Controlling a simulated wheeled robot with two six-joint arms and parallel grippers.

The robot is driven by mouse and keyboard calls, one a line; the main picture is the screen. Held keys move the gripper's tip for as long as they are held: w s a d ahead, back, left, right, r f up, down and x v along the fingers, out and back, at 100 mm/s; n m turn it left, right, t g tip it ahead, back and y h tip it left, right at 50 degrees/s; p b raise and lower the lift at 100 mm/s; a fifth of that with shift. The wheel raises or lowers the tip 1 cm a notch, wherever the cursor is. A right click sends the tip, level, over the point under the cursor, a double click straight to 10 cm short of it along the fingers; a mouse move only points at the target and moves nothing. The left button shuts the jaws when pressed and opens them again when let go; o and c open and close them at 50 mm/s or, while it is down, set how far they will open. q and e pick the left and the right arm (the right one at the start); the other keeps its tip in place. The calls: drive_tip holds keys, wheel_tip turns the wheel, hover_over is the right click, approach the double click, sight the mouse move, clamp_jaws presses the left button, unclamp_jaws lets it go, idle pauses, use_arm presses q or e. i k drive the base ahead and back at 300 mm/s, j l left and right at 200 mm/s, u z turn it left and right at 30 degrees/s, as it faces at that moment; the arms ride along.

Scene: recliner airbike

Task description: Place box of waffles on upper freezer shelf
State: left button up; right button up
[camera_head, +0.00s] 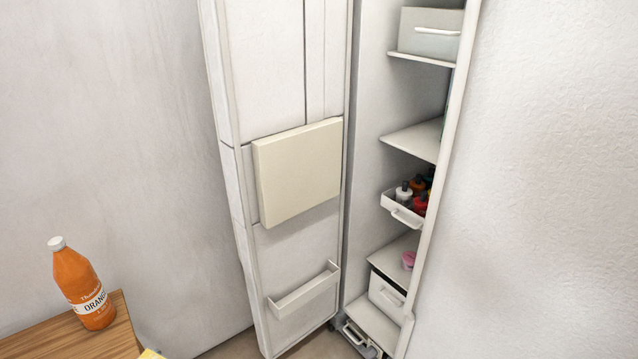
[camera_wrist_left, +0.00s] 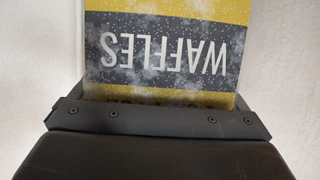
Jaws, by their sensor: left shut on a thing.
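The box of waffles (camera_wrist_left: 165,52) fills the upper part of the left wrist view. It is yellow and dark grey with frost-like specks, and its "WAFFLES" lettering appears upside down. My left gripper (camera_wrist_left: 158,112) is shut on its near end. In the head view a small yellow corner (camera_head: 151,354) shows at the bottom edge; I cannot tell if it is this box. A tall white cabinet stands open, with an upper shelf (camera_head: 420,58), a middle shelf (camera_head: 415,138) and a lower shelf (camera_head: 396,252). I cannot tell which is the freezer shelf. My right gripper is not in view.
The open door (camera_head: 275,75) has a cream panel (camera_head: 300,170) and a rack (camera_head: 304,291). A white bin (camera_head: 430,32) sits on the upper shelf. A drawer (camera_head: 402,209) holds bottles. An orange juice bottle (camera_head: 82,285) stands on a wooden table (camera_head: 70,340). The middle shelf looks clear.

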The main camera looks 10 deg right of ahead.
sight(415, 146)
drive_tip(key=i+j+z, duration=0.1)
drive_tip(key=i+z, duration=0.3)
drive_tip(key=i+j+z, duration=0.25)
drive_tip(key=i+z, duration=0.15)
drive_tip(key=i, duration=0.15)
